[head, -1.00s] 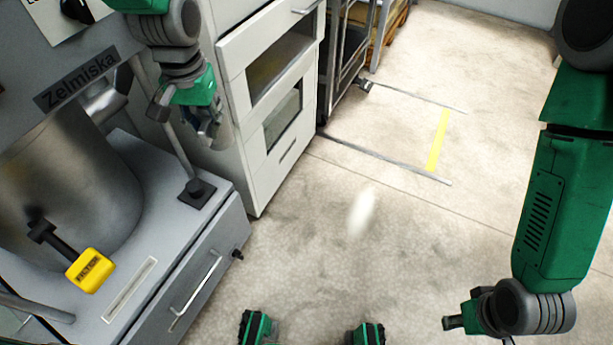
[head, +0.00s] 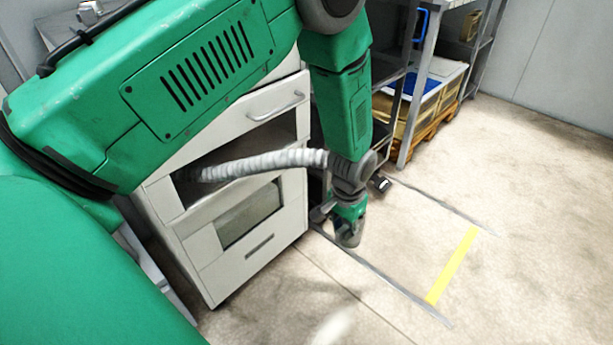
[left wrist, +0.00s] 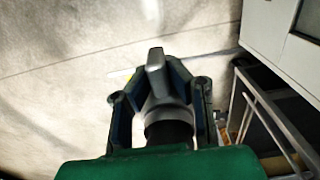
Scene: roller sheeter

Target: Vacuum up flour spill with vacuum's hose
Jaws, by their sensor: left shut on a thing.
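My left gripper (head: 349,226) hangs low in front of the white cabinet, pointing down over the floor. It is shut on the end of the vacuum's hose (head: 265,163), a pale ribbed tube that runs from the cabinet's upper opening to my wrist. In the left wrist view, my left gripper (left wrist: 158,92) has its fingers around the grey hose nozzle (left wrist: 157,62). The white flour spill (head: 333,327) lies on the floor at the bottom edge of the head view, partly cut off. The nozzle is apart from it. My right gripper is out of view.
The white cabinet (head: 255,257) stands left of the gripper. A metal rack (head: 405,130) with crates on a wooden pallet (head: 438,122) stands behind. A yellow floor strip (head: 453,265) lies to the right. The floor (head: 540,180) on the right is clear.

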